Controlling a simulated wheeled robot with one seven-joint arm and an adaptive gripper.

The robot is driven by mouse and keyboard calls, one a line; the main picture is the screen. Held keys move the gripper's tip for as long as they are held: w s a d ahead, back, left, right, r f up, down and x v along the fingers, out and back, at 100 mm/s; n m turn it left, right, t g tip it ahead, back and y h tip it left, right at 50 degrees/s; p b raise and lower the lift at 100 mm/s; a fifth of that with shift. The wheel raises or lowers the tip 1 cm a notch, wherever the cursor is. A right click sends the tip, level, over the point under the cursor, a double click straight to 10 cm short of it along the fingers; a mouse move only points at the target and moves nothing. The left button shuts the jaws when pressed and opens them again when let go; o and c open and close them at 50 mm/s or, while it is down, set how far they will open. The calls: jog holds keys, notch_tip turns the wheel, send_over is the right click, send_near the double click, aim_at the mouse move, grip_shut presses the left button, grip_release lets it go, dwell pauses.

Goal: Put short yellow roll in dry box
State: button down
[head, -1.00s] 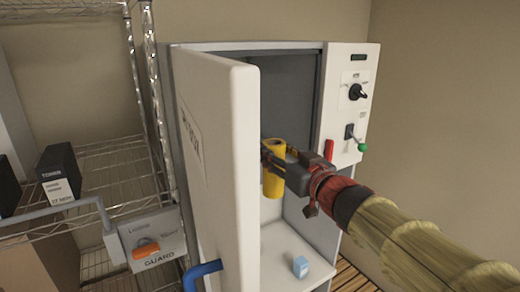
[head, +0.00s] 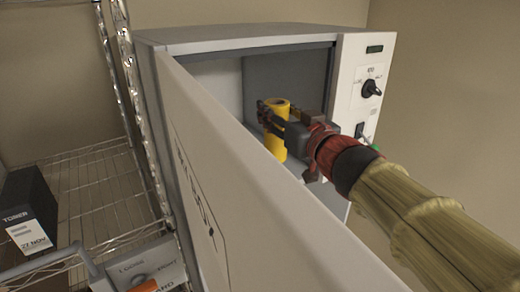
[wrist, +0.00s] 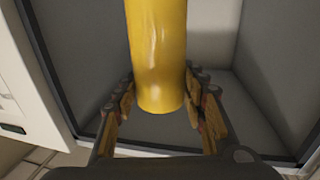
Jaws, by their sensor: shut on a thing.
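The short yellow roll (head: 276,145) is upright in my gripper (head: 273,112) at the open front of the dry box (head: 225,40). My gripper is shut on its upper part. In the wrist view, the roll (wrist: 158,50) stands between the fingers of my gripper (wrist: 160,102), with the pale box interior behind it. The dry box's white door (head: 235,170) stands open and hides the lower part of the opening in the head view. I cannot tell how far inside the roll is.
A wire shelf (head: 95,190) at the left holds a black toner box (head: 32,215). A grey lockout box (head: 150,272) with an orange part is at the lower left. The control panel (head: 362,85) with a black knob is right of the opening.

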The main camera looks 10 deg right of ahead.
jog(key=w+d+f, duration=0.1)
jog(key=w+f, duration=1.1)
jog(key=shift+w+d+f, duration=0.15)
jog(key=shift+w+d, duration=0.15)
jog(key=shift+f, duration=0.2)
jog(key=c, duration=1.1)
grip_release()
jog(key=shift+o, duration=0.2)
